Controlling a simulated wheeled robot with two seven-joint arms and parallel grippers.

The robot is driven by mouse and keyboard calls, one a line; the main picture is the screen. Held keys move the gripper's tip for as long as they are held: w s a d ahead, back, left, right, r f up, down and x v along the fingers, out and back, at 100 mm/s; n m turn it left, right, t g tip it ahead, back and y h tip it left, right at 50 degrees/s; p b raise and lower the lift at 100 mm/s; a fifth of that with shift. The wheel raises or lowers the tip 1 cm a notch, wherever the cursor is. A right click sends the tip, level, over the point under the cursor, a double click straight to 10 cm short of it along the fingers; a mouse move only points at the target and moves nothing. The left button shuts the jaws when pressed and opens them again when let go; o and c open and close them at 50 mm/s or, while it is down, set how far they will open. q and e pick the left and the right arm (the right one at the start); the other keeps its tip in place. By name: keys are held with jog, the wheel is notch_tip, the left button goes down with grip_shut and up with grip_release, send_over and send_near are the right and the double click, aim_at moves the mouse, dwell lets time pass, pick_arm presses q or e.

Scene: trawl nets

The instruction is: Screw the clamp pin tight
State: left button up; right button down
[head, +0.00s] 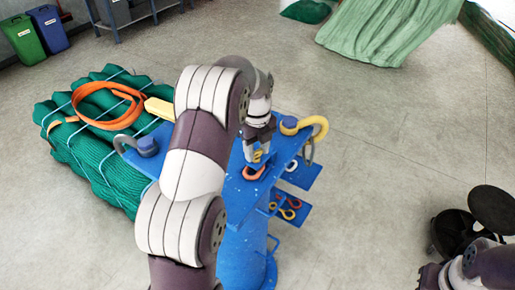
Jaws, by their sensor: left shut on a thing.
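My left gripper (258,148) points down over the top of the blue stand (229,189). It is shut on a small yellow piece (259,156), which looks like the clamp pin. My fingers hide most of it, and I cannot tell how deep its thread sits. An orange ring-like part (254,173) shows just below the fingertips on the stand. My right arm enters at the lower right, and its gripper is out of view.
A yellow hook (318,127) sits at the stand's back right corner. Small hooks (289,205) lie on a lower blue shelf. A green net bundle (95,155) with an orange strap lies left. A black round object (493,208) stands right. Floor between is clear.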

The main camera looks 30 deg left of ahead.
pick_arm(q)
jog(key=m, duration=0.3)
jog(key=shift+w+a+r+m, duration=0.1)
jog(key=shift+a+r+m, duration=0.05)
jog(key=shift+r+m, duration=0.2)
jog(key=shift+m, duration=1.85)
jog(key=o, duration=1.1)
jog(key=shift+c, duration=0.2)
jog(key=shift+f, duration=0.15)
